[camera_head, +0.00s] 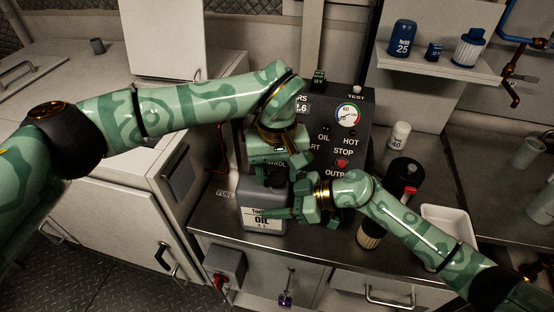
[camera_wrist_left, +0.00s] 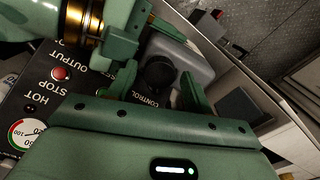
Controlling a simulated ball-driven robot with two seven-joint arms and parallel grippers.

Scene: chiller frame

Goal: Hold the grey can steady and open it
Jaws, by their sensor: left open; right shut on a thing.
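The grey can (camera_head: 251,198) stands upright on the dark counter, with a white OIL label facing me. My right gripper (camera_head: 287,208) is shut on the can's body from the right side. My left gripper (camera_head: 273,172) points down over the top of the can, open. In the left wrist view the can's black cap (camera_wrist_left: 158,76) sits between the spread fingers of the left gripper (camera_wrist_left: 155,92), with a gap visible. The grey can body (camera_wrist_left: 185,57) and my right gripper (camera_wrist_left: 122,48) show behind it. The right fingertips are partly hidden there.
A control panel (camera_head: 350,140) with dial and buttons stands close behind the can. A black bottle (camera_head: 405,172), a white bottle (camera_head: 399,135), a filter-like cylinder (camera_head: 370,235) and a white tray (camera_head: 445,222) are to the right. A shelf (camera_head: 440,62) holds blue containers.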

